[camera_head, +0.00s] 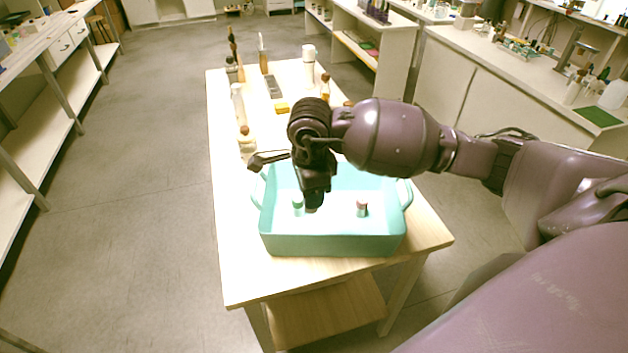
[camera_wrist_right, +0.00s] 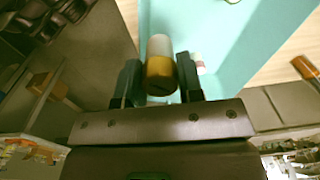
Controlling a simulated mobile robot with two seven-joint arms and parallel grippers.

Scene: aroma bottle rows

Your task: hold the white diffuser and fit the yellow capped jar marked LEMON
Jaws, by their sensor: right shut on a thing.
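My right gripper (camera_head: 315,203) points down over the teal tray (camera_head: 335,245). In the right wrist view its two fingers (camera_wrist_right: 161,82) are shut on a small jar with a yellow-gold part (camera_wrist_right: 160,76) and a white part; no lettering is readable. In the head view this jar is hidden by the gripper. A small pale jar with a green top (camera_head: 298,204) stands in the tray just left of the fingers. Another small jar with a pinkish-red cap (camera_head: 361,208) stands to the right. I cannot identify the white diffuser for certain. My left gripper is out of view.
The tray sits at the near end of a long wooden table (camera_head: 240,270). Several bottles stand farther back, including a white one (camera_head: 308,60) and a pale one (camera_head: 238,95). A yellow block (camera_head: 281,107) lies among them. The table's near left corner is bare.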

